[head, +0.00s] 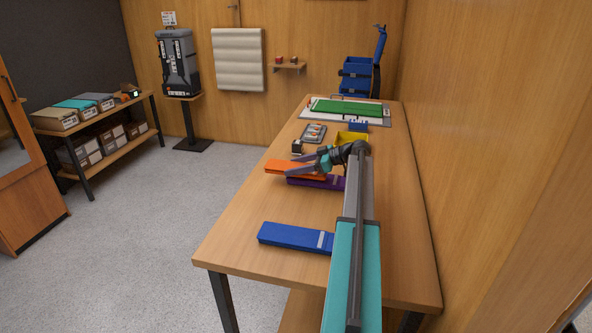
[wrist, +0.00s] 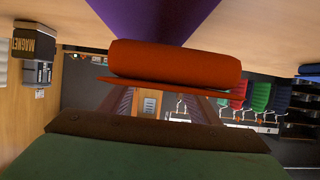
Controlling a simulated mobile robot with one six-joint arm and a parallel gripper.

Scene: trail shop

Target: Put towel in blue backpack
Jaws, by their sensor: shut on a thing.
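An orange folded towel (head: 280,167) is between the fingers of my gripper (head: 288,165) at the left edge of the table, about mid-length. In the wrist view the orange towel (wrist: 175,62) lies across in front of the jaws, which are shut on it. Whether the orange towel touches the table is hard to tell.
A grey backpack (head: 177,65) stands on a pedestal at left. The right wall is close.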

